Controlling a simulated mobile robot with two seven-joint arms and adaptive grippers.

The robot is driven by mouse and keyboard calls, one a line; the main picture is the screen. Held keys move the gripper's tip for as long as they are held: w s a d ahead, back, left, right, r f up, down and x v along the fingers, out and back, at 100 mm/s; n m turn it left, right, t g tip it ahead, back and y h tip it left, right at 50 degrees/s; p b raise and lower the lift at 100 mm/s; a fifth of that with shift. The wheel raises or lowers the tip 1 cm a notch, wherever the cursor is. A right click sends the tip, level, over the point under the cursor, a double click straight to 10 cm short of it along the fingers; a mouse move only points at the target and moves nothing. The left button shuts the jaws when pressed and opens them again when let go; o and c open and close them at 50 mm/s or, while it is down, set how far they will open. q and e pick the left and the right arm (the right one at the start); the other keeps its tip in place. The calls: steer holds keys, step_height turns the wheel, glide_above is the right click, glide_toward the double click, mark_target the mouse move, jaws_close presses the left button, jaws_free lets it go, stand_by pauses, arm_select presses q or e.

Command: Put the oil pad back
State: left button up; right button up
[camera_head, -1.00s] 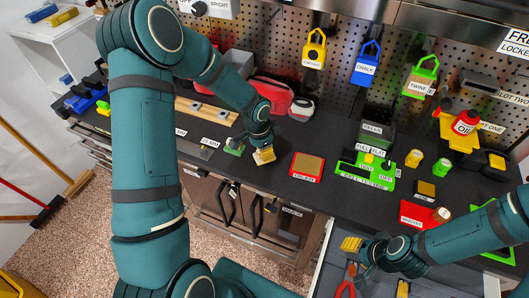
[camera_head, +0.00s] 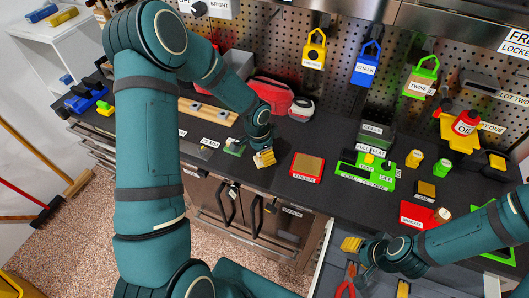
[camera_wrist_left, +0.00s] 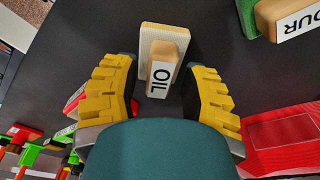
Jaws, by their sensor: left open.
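The oil pad (camera_wrist_left: 162,60) has a pale base and a wooden handle labelled OIL. In the left wrist view it lies on the dark worktop between the fingertips of my left gripper (camera_wrist_left: 160,90). The yellow fingers stand apart on both sides of the handle, with gaps. In the head view my left gripper (camera_head: 264,158) is low over the worktop's front edge, and I cannot make out the pad there. My right gripper (camera_head: 353,246) is over the open drawer at lower right; its opening is unclear.
A green block with a handle ending in "OUR" (camera_wrist_left: 296,22) is close by; it also shows in the head view (camera_head: 235,148). A red tray (camera_head: 307,167) lies to the right. A green tray (camera_head: 367,171), several small bottles and a wooden strip (camera_head: 205,111) are on the worktop.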

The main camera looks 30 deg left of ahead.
mark_target(259, 154)
arm_select(q)
step_height(259, 154, up, 12)
steer(key=s+a, duration=0.1)
steer(key=shift+s, duration=0.15)
steer(key=shift+a, duration=0.1)
steer(key=shift+f, duration=0.1)
stand_by(0.4)
